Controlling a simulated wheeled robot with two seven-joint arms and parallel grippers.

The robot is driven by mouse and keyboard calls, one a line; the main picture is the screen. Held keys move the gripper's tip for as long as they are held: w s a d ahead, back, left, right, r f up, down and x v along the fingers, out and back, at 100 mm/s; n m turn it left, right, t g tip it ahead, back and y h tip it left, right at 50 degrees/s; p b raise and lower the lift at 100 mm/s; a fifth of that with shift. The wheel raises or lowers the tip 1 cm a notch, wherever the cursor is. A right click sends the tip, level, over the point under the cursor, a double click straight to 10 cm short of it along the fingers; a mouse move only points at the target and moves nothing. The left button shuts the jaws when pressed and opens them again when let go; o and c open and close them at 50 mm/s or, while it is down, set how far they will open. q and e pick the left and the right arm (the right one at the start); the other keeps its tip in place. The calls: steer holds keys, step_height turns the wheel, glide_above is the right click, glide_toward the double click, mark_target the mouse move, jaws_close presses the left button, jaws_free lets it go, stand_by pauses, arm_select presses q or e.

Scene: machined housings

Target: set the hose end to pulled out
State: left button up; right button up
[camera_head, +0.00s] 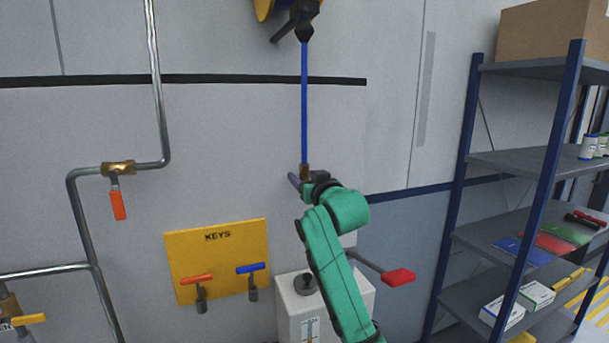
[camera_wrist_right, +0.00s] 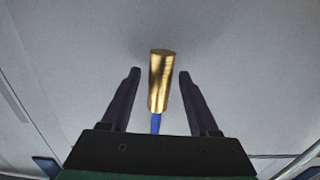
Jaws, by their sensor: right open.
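The hose end is a brass fitting (camera_head: 305,172) at the bottom of a blue hose (camera_head: 304,105), which hangs straight down from a reel (camera_head: 270,8) high on the wall. In the right wrist view the brass end (camera_wrist_right: 162,80) lies between the two dark fingers, with a gap on each side and a short piece of blue hose (camera_wrist_right: 156,123) nearer the palm. My right gripper (camera_head: 300,181) is open at the hose end; in the wrist view its fingertips (camera_wrist_right: 160,72) flank the brass. The green forearm hides part of the wall below. My left gripper does not show.
Metal pipes (camera_head: 159,90) with valves run at the left. A white box (camera_head: 291,310) and a red-handled lever (camera_head: 398,277) are near my forearm. Shelves (camera_head: 505,160) stand at the right.

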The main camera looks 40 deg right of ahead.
steer(key=shift+f, duration=0.1)
jaws_close()
stand_by(1.2)
